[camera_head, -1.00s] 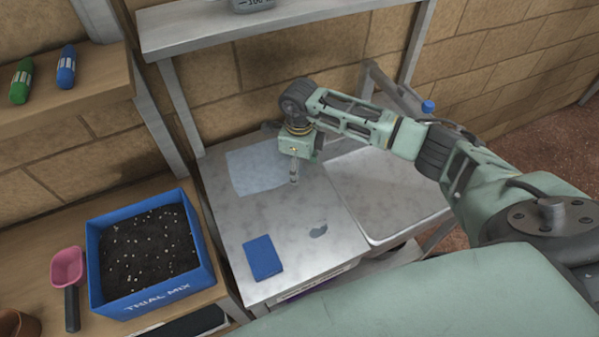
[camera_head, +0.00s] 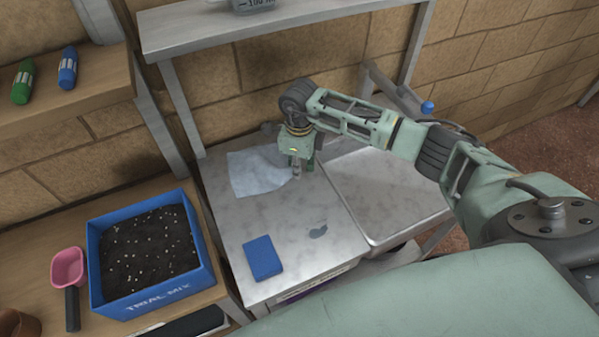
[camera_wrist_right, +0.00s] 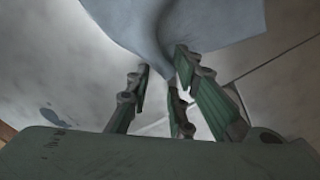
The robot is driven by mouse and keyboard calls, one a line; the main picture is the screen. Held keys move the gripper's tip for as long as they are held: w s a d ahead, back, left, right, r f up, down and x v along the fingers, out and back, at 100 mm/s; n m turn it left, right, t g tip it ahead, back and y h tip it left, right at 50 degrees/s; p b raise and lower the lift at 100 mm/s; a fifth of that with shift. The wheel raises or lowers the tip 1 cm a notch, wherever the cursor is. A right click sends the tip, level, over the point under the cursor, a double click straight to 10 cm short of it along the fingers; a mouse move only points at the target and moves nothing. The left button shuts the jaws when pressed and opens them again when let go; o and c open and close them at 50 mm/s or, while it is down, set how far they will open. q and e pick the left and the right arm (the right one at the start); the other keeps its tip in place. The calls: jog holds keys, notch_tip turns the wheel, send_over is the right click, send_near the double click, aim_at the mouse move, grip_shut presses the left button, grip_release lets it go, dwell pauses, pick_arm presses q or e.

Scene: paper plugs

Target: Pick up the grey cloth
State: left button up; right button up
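The grey cloth (camera_head: 255,174), pale and bluish, lies on the left part of the metal worktop in the head view. Its right side is creased and drawn up toward my right gripper (camera_head: 298,174). In the right wrist view the cloth (camera_wrist_right: 205,22) hangs in from the top and narrows to a bunched fold between the fingertips of my right gripper (camera_wrist_right: 166,62). The fingers are closed in around this fold and appear to pinch it. Most of the cloth still rests on the worktop. My left gripper is not in view.
A blue pad (camera_head: 262,258) lies at the front of the worktop (camera_head: 290,225). A blue soil box (camera_head: 150,255) and pink scoop (camera_head: 68,270) stand left. A metal shelf (camera_head: 270,25) overhangs the back.

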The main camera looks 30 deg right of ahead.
jog(key=shift+s+f, duration=0.3)
jog(key=shift+f, duration=0.1)
grip_shut()
jog(key=shift+w+r, duration=0.25)
jog(key=shift+w, duration=0.05)
dwell(0.3)
notch_tip(320, 180, up, 12)
jog(key=p, duration=0.7)
jog(key=shift+c, duration=1.7)
grip_release()
jog(key=o, duration=1.5)
